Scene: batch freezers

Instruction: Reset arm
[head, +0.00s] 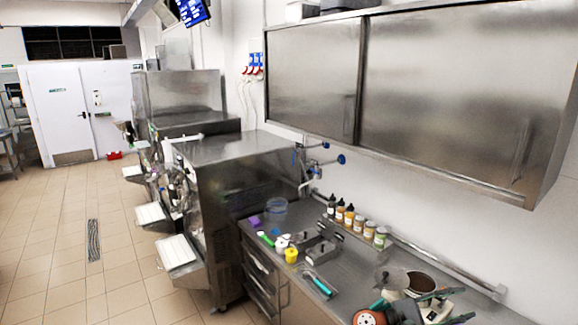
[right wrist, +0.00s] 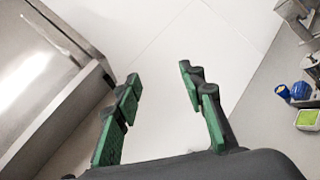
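My right gripper (head: 452,306) shows at the bottom right of the head view, over the right end of the steel counter (head: 345,275). In the right wrist view, the two green-padded fingers of my right gripper (right wrist: 159,78) stand wide apart. Nothing is between them, and only the pale wall shows behind. My left gripper is in neither view.
Steel wall cabinets (head: 440,85) hang above the counter. Several bottles and jars (head: 358,222) line its back. A yellow cup (head: 291,255), a green-handled tool (head: 320,285) and a brown-filled pot (head: 420,284) are on it.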

